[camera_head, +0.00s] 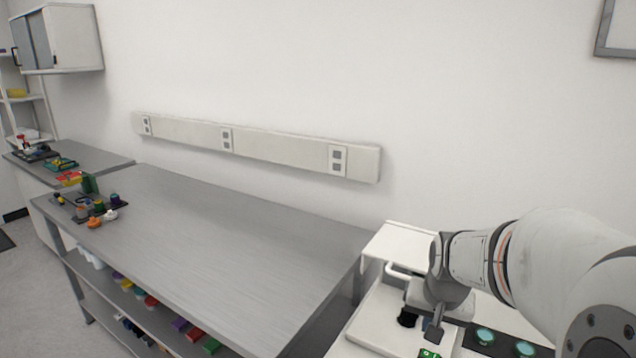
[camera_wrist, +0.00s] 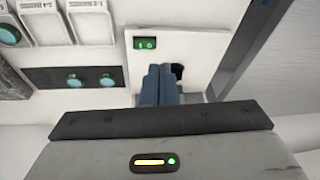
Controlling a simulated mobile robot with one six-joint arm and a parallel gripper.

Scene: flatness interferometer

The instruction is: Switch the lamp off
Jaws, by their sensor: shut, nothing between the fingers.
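A small green switch (camera_wrist: 145,43) with light markings is on the white instrument panel (camera_wrist: 200,48) in the wrist view. It also shows at the bottom edge of the head view (camera_head: 429,354), partly cut off. My gripper (camera_wrist: 160,70) is shut and empty, with its fingertips just below the switch in the wrist picture. I cannot tell whether they touch the panel. In the head view my gripper (camera_head: 433,333) points down over the white instrument. A black round part (camera_wrist: 178,70) lies right beside the fingertips, partly hidden by them. No lamp light is clearly visible.
A dark strip with teal discs (camera_wrist: 75,80) lies left of my fingers in the wrist view. White blocks (camera_wrist: 88,20) stand above it. In the head view, a long grey bench (camera_head: 220,245) stands to the left, mostly clear, with small coloured parts (camera_head: 95,210) at its far end.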

